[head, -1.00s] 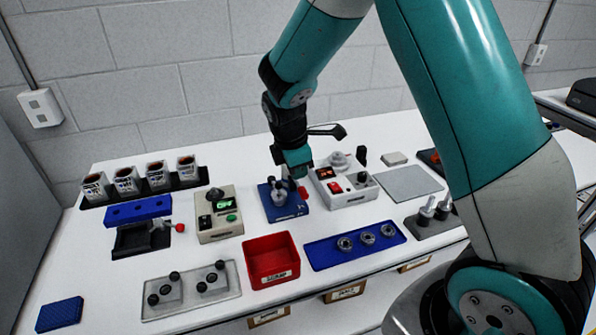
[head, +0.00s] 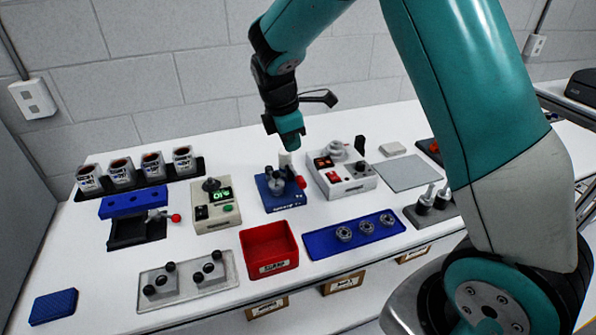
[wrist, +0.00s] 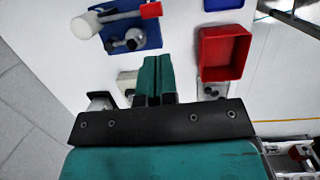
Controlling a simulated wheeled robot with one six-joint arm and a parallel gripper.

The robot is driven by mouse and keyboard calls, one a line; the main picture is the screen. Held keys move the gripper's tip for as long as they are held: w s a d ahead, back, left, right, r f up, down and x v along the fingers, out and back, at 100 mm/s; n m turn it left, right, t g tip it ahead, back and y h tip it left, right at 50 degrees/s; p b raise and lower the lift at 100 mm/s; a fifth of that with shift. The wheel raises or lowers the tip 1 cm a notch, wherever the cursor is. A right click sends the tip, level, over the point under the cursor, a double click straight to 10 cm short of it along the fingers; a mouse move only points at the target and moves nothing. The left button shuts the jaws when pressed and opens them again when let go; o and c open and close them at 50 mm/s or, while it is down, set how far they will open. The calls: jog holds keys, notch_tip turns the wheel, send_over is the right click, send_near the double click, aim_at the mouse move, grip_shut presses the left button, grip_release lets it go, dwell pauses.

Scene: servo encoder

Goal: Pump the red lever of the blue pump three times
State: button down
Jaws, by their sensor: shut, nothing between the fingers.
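The blue pump (head: 286,200) stands on the white bench, with a pale upright cylinder and grey fittings on top. Its red lever tip (head: 301,182) sticks out on the right side. The pump also shows at the top of the wrist view (wrist: 152,38), with the red lever end (wrist: 150,10) on a metal rod beside the white cylinder. My gripper (head: 291,144) points down just above the pump, apparently clear of the lever. In the wrist view its teal fingers (wrist: 155,78) are shut together with nothing between them, off to one side of the pump.
A red bin (head: 268,236) is in front of the pump. A beige box with a green display (head: 214,214) stands left, a white control box (head: 345,180) right. A blue tray with rings (head: 376,232) is at front right. Bare bench separates them.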

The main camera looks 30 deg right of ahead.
aim_at(301, 179)
jog(key=shift+w+d+r+g+b, duration=0.15)
jog(key=shift+w+r+b, duration=0.1)
jog(key=shift+w+r, duration=0.35)
jog(key=shift+w+d+r+g+b, duration=0.15)
jog(key=shift+w+r+b, duration=0.1)
jog(key=shift+w+r, duration=0.3)
jog(key=p+x, duration=0.4)
jog(key=x, duration=1)
jog(key=shift+s+a, duration=0.1)
jog(key=shift+a, duration=0.05)
